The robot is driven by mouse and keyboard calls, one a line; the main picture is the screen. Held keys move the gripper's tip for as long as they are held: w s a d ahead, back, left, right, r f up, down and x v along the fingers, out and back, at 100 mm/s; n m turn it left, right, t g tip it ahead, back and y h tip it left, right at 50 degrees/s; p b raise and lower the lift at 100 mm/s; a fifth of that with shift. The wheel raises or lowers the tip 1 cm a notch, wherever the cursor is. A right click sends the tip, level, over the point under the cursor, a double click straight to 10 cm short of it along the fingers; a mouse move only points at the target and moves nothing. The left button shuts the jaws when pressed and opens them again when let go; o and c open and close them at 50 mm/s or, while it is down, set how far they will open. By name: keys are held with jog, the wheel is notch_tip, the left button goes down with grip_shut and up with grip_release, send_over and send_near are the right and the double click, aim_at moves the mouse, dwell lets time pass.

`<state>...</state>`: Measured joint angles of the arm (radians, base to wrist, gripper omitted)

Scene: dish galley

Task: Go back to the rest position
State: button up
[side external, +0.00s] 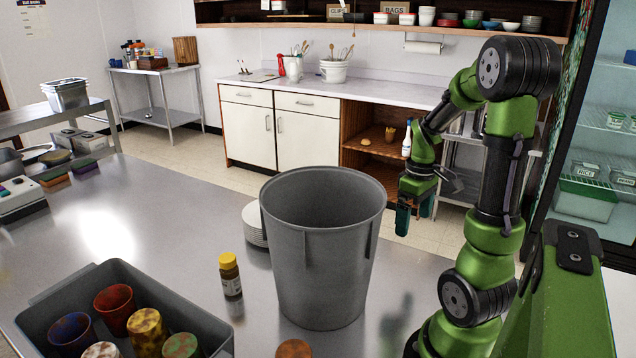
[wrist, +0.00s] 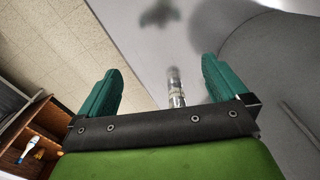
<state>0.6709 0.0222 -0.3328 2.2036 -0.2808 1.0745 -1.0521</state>
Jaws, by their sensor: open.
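My gripper (side external: 421,203) is raised above the right part of the steel table, to the right of the grey bin (side external: 318,250). In the wrist view my gripper (wrist: 160,90) shows two teal fingers spread wide apart. They are open. A small clear, silvery object (wrist: 176,88) shows between the fingers; I cannot tell what it is or whether it touches them. The grey bin also fills the right side of the wrist view (wrist: 270,70).
A bottle with a yellow cap (side external: 230,275) stands left of the bin, and stacked white plates (side external: 256,226) stand behind it. A dark tub (side external: 60,285) of several coloured cups is at the front left. A glass-door fridge (side external: 600,130) stands at right. The table's left middle is clear.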

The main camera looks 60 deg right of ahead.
notch_tip(320, 180, down, 7)
jog(key=shift+r, duration=0.15)
